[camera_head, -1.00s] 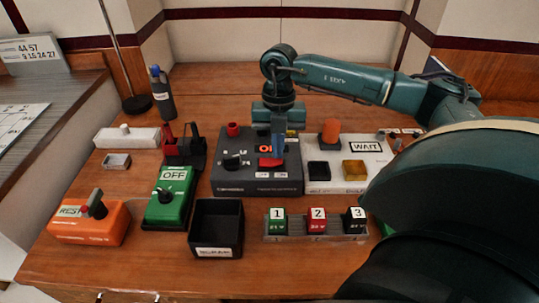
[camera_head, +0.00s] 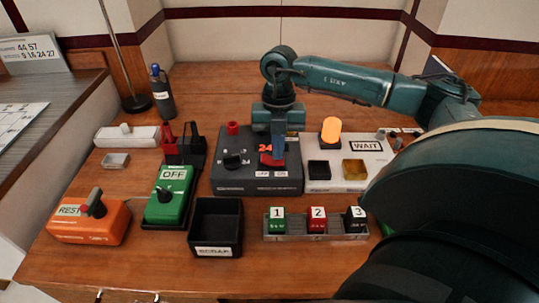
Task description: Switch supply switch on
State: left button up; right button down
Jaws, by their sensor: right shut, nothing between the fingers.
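The dark grey supply box (camera_head: 230,183) stands mid-table. It has a black knob (camera_head: 233,160), a red button (camera_head: 232,128) and a red rocker switch (camera_head: 267,160) with two small white labels below it. Its display (camera_head: 264,149) shows red digits that begin with "24", the rest hidden by my gripper. My right gripper (camera_head: 278,158) is shut and empty, pointing down at the red rocker and covering part of it. I cannot tell whether its tips touch the rocker. My left gripper is not in view.
A white box (camera_head: 385,180) with a "WAIT" sign and a glowing orange lamp (camera_head: 330,130) stands right. In front are a numbered block rack (camera_head: 300,237) and a black bin (camera_head: 216,205). A green "OFF" box (camera_head: 160,210) and orange "REST" box (camera_head: 95,228) stand left.

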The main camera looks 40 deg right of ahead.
notch_tip(320, 180, up, 7)
jog(key=p, duration=0.5)
jog(key=shift+f, duration=0.2)
dwell(0.4)
